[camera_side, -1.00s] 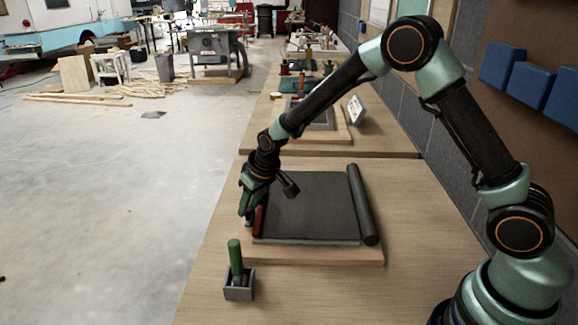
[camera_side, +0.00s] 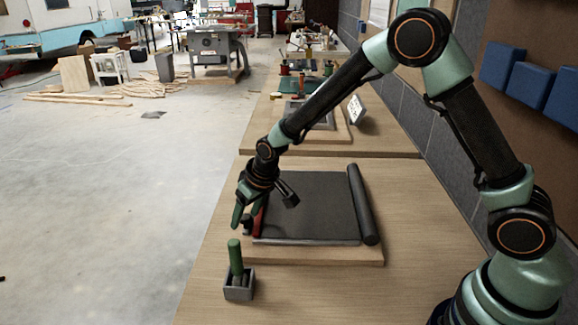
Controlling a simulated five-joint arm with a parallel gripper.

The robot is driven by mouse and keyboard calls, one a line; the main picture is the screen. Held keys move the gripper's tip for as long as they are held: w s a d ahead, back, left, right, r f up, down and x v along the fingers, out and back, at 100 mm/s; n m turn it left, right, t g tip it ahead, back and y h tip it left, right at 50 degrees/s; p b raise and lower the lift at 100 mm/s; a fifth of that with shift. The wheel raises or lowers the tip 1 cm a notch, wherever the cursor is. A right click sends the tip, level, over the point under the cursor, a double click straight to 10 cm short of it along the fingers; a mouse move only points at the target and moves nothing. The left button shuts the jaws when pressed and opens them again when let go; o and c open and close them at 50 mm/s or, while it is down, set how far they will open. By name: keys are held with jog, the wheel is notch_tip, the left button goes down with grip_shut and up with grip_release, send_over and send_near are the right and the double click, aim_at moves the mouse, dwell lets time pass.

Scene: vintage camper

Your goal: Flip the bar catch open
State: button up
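A dark flat panel (camera_side: 312,208) lies on a wooden board on the bench. A red bar (camera_side: 257,224), which looks like the bar catch, runs along the panel's left edge, partly hidden by my gripper. A small black piece shows beside the bar; I cannot tell whether it belongs to the catch. My gripper (camera_side: 247,216) points down at the panel's left edge, right by the red bar. Its green fingers look spread, one left of the bar and one close to it. I cannot tell whether they touch it, and nothing shows held.
A grey holder (camera_side: 239,287) with a green-handled tool (camera_side: 235,255) stands just in front of my gripper. A dark roll (camera_side: 362,205) lies along the panel's right edge. The bench's left edge is close to the gripper; the bench at front right is clear.

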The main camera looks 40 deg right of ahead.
jog(key=v, duration=1.2)
jog(key=shift+s, duration=0.1)
jog(key=s+d+r, duration=0.4)
jog(key=s+d, duration=0.1)
jog(key=s, duration=0.3)
jog(key=s+d+r+m+t+h, duration=0.1)
jog(key=s+d+r, duration=0.3)
jog(key=s, duration=0.5)
jog(key=shift+d+r, duration=0.2)
jog(key=shift+d, duration=0.45)
